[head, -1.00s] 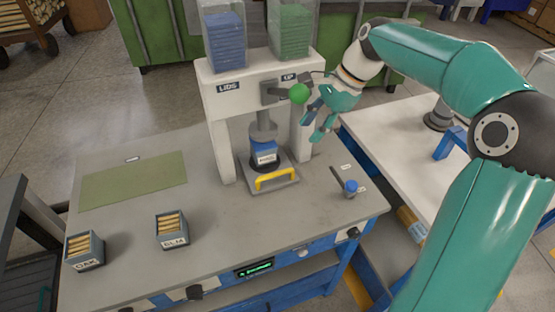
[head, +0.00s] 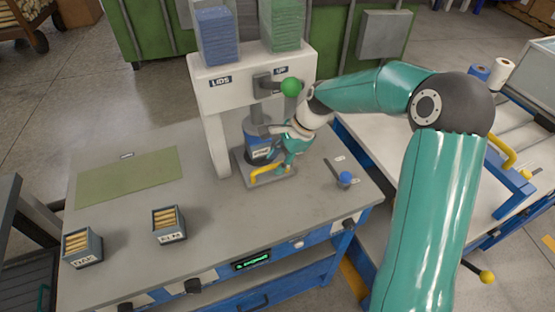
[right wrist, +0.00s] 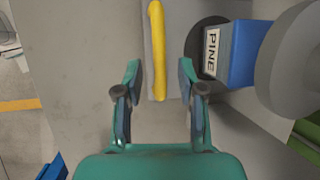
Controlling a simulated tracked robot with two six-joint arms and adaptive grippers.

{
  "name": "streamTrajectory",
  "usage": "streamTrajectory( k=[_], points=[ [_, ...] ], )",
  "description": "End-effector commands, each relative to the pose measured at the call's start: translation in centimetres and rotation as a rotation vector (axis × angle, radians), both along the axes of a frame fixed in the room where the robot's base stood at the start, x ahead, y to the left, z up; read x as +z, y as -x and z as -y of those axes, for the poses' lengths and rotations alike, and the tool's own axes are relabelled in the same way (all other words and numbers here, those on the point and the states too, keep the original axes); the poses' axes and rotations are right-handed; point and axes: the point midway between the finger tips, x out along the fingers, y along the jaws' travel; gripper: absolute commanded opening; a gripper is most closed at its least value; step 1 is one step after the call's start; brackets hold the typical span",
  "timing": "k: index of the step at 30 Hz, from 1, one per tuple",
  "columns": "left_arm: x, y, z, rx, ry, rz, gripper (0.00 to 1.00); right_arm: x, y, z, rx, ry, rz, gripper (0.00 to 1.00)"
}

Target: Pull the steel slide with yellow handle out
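The steel slide (head: 242,172) lies at the foot of the white press, its yellow handle (head: 262,172) at the front edge. My right gripper (head: 279,160) is low at the handle. In the right wrist view its two fingers (right wrist: 159,75) are apart, with the yellow handle (right wrist: 157,50) running between them in the picture. I cannot tell whether they touch it. My left gripper is not in view.
The press (head: 213,105) has a green-knobbed lever (head: 290,87) just above my right wrist. A blue knob (head: 345,178) stands on the table to the right. Two small boxes (head: 169,225) (head: 83,248) and a green mat (head: 125,180) are left. The table's front is clear.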

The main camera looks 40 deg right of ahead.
Motion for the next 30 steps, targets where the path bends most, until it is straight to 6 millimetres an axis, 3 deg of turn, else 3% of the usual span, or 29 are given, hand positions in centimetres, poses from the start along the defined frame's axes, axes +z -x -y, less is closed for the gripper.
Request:
streamTrajectory(
  k=[11,18,30],
  points=[
    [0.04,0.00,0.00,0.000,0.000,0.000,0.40,-0.62,-0.15,-0.19,0.000,0.000,0.001,0.39],
    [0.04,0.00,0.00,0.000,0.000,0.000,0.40,-0.59,-0.14,-0.15,-0.001,0.001,0.000,0.01],
    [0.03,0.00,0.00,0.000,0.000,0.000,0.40,-0.57,-0.13,-0.21,0.000,0.001,0.001,0.00]
  ],
)
